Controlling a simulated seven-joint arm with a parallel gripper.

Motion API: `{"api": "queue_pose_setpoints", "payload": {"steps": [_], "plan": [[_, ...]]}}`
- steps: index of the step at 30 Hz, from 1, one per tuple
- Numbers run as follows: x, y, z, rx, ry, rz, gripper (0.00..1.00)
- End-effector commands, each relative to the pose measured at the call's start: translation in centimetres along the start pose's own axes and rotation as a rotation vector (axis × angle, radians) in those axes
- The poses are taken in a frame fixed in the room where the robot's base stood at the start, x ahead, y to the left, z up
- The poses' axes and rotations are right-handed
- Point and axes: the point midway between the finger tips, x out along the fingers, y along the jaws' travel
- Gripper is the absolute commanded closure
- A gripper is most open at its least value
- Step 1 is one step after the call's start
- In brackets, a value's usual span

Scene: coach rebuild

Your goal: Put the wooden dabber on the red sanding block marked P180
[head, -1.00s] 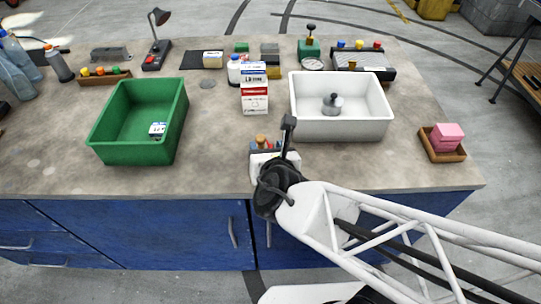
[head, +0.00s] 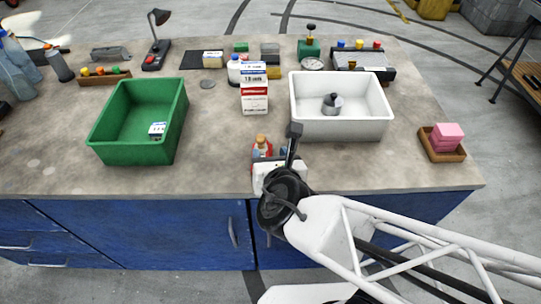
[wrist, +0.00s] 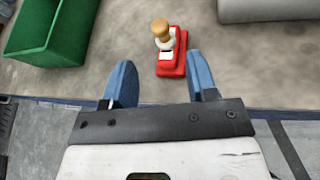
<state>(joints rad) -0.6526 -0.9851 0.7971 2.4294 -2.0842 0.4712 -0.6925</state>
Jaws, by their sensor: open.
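The red sanding block (wrist: 172,66) lies on the bench near its front edge, ahead of my gripper in the wrist view. It also shows in the head view (head: 256,152), partly hidden by my gripper. Its marking is not legible. The wooden dabber (wrist: 161,28), a tan knob with a pale base, stands upright over the block's far part and appears to rest on it. Its knob shows in the head view (head: 261,139). My gripper (wrist: 161,77) is open and empty, its blue fingers apart and clear of the dabber. It is low over the bench's front edge (head: 272,157).
A green bin (head: 112,150) stands to the left and a white bin (head: 340,128) to the right. A red and white box (head: 254,98) stands behind the block. A wooden tray (head: 444,154) with pink blocks is at far right.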

Motion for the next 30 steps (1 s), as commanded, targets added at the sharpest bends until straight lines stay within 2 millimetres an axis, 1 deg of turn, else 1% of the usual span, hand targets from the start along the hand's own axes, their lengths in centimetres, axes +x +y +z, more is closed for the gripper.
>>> {"api": "queue_pose_setpoints", "payload": {"steps": [9, 14, 17, 20, 26, 30], "plan": [[0.0, -0.1, 0.1, 0.004, 0.0, -0.002, 0.47], [0.0, -0.8, 0.6, 0.06, -0.002, -0.033, 0.47], [-0.1, -1.9, 1.4, 0.146, -0.006, -0.08, 0.47], [-0.2, -3.5, 2.5, 0.274, -0.015, -0.149, 0.47], [-1.1, -7.8, 4.7, 0.623, -0.046, -0.335, 0.47], [-2.2, -10.7, 5.8, 0.888, -0.079, -0.476, 0.47]]}}
